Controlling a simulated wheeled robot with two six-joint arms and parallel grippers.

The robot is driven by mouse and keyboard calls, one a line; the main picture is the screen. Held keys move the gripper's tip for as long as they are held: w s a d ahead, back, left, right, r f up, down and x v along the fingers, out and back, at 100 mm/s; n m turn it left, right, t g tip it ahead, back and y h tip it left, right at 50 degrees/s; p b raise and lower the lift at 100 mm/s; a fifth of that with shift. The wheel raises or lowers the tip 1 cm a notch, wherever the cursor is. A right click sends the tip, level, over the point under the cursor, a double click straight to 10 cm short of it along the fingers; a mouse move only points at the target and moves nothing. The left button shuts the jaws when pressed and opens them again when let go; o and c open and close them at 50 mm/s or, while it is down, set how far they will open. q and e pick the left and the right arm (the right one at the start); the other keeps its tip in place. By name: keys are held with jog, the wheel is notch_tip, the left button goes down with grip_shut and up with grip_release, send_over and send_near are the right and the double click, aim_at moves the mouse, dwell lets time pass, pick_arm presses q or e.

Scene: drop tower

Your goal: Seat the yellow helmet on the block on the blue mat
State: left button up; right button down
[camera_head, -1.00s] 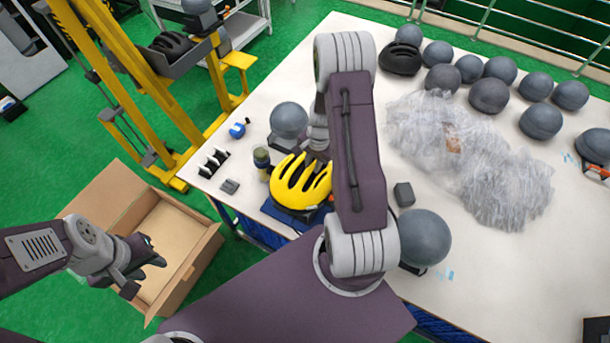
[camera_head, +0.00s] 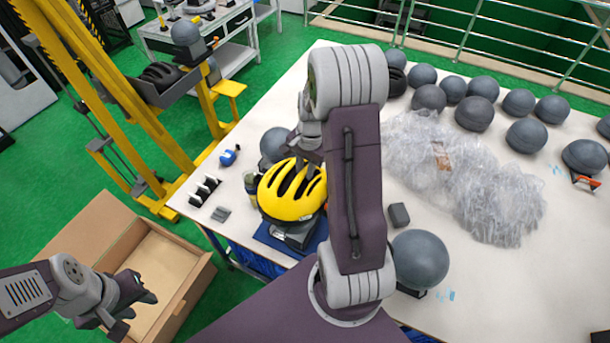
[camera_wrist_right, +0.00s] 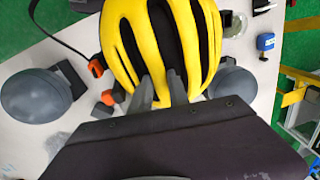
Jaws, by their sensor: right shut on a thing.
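The yellow helmet (camera_head: 291,192) is held over the grey block (camera_head: 296,236) on the blue mat (camera_head: 265,237) at the table's front left corner. The block shows below the helmet's rim; I cannot tell if they touch. My right gripper (camera_head: 306,150) is shut on the helmet's rear edge, its tips partly hidden by the arm. In the right wrist view, the two fingers (camera_wrist_right: 162,90) grip the edge of the helmet (camera_wrist_right: 120,35).
A grey headform (camera_head: 276,145) stands just behind the helmet; another (camera_head: 419,258) is right of my arm. Several more line the back of the table, with clear plastic wrap (camera_head: 460,170) before them. The yellow drop tower (camera_head: 125,100) and open box (camera_head: 165,262) are left.

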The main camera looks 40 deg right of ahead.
aim_at(302, 176)
dwell(0.4)
jog(key=f+p, duration=0.1)
jog(key=p, duration=0.1)
jog(key=a+f+n+p, duration=0.1)
jog(key=p, duration=0.2)
jog(key=t+h+p, duration=0.1)
jog(key=p, duration=0.1)
jog(key=shift+s+a+f, duration=0.3)
jog(key=shift+a+f, duration=0.1)
jog(key=shift+s+f+p, duration=0.1)
jog(key=shift+f+p, duration=0.1)
jog(key=shift+p, duration=0.2)
jog(key=shift+f+n+h, duration=0.3)
jog(key=shift+f, duration=0.05)
jog(key=b+x, duration=0.4)
jog(key=b, duration=0.1)
jog(key=shift+s+a+f, duration=0.15)
jog(key=shift+s+f, duration=0.2)
jog(key=shift+f, duration=0.05)
jog(key=shift+f+b, duration=0.45)
jog(key=shift+f, duration=0.05)
jog(key=c, duration=1.2)
grip_release()
jog(key=c, duration=0.3)
